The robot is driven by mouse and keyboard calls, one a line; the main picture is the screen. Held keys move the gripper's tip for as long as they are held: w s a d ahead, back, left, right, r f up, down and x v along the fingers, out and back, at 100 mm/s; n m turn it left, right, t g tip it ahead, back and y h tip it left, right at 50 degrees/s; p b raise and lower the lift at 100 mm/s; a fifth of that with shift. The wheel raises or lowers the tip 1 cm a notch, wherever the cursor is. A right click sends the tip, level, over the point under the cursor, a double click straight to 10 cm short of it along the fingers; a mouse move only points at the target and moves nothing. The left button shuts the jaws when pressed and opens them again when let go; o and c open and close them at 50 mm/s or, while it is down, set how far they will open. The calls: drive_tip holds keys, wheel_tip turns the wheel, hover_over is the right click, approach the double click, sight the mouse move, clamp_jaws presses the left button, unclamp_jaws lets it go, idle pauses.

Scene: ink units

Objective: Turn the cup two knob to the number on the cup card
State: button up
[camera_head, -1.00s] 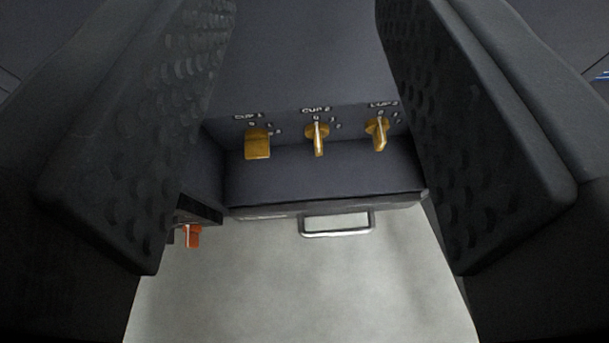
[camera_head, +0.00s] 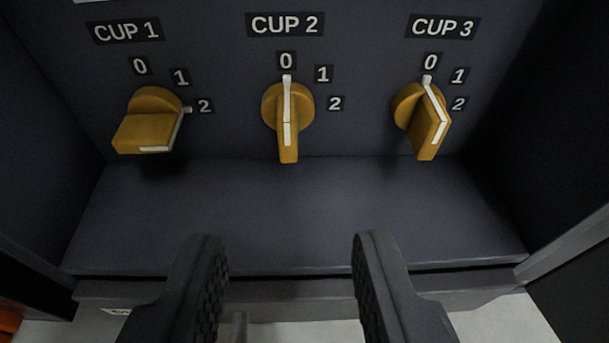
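The cup two knob (camera_head: 288,108) is a yellow knob in the middle of the dark panel, under the CUP 2 label (camera_head: 285,24). Its white line points up at 0. The numbers 1 (camera_head: 323,73) and 2 (camera_head: 335,103) sit to its right. My gripper (camera_head: 288,245) is open and empty, in front of and below the knob, with its fingers apart and not touching it. The cup card is not in view.
The cup one knob (camera_head: 150,122) at left has its white pointer at 2. The cup three knob (camera_head: 424,118) at right points at 0. A dark ledge (camera_head: 300,205) lies below the knobs, with side walls left and right.

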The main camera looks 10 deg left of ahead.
sight(283, 128)
drive_tip(key=b+x, duration=0.2)
drive_tip(key=x, duration=0.5)
drive_tip(key=b+x, duration=0.1)
drive_tip(key=x, duration=0.6)
drive_tip(key=shift+s+a+b, duration=0.1)
drive_tip(key=shift+a+b, duration=0.1)
drive_tip(key=shift+b, duration=0.15)
clamp_jaws()
drive_tip(key=shift+s+a, duration=0.1)
drive_tip(key=shift+a, duration=0.1)
drive_tip(key=shift+d, duration=0.1)
